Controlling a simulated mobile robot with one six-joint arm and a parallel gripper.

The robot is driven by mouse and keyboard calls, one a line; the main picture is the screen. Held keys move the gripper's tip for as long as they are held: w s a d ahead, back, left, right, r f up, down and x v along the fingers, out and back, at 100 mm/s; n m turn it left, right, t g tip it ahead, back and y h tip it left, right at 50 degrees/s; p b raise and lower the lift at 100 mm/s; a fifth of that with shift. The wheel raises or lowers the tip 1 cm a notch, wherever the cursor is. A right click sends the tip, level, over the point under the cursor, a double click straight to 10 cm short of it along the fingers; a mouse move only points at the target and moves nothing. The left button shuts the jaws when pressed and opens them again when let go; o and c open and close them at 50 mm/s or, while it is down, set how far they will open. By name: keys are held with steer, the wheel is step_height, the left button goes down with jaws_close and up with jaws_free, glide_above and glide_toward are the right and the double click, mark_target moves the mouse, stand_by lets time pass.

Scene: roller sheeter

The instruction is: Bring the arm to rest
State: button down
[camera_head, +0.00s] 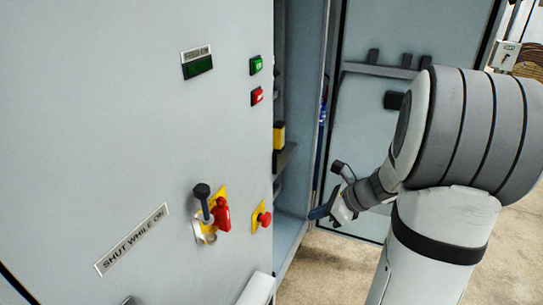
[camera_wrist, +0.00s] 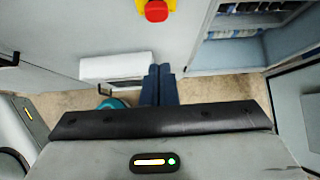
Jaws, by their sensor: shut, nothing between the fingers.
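My arm rises at the right in the head view, bent, with my gripper (camera_head: 322,211) low in front of the open cabinet (camera_head: 287,235). In the wrist view my gripper (camera_wrist: 159,70) shows as two dark blue fingers side by side, shut and empty. In that view the fingers point toward the base of the cabinet front, below the red emergency button (camera_wrist: 156,11). The gripper appears to touch nothing.
The grey cabinet front (camera_head: 110,110) carries a rotary switch with a red padlock-like piece (camera_head: 221,214), a red button (camera_head: 264,219), and green (camera_head: 256,65) and red (camera_head: 257,96) push buttons. The cabinet door (camera_head: 385,130) stands open behind my arm. Bare floor (camera_head: 335,262) lies below.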

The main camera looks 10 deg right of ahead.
steer(key=s+a+r+n+g+h, duration=0.1)
steer(key=s+a+r+n+h, duration=0.2)
steer(key=n, duration=1)
steer(key=s+a+r+n+g+h, duration=0.1)
steer(key=s+a+r+n+h, duration=0.2)
steer(key=s+a+n, duration=0.4)
steer(key=s+n+h, duration=0.1)
steer(key=s+n, duration=0.4)
steer(key=shift+s+r+n+g, duration=0.15)
steer(key=shift+s+n+g, duration=0.2)
steer(key=shift+n+g, duration=0.05)
steer(key=c, duration=2.1)
jaws_free()
steer(key=shift+c, duration=0.2)
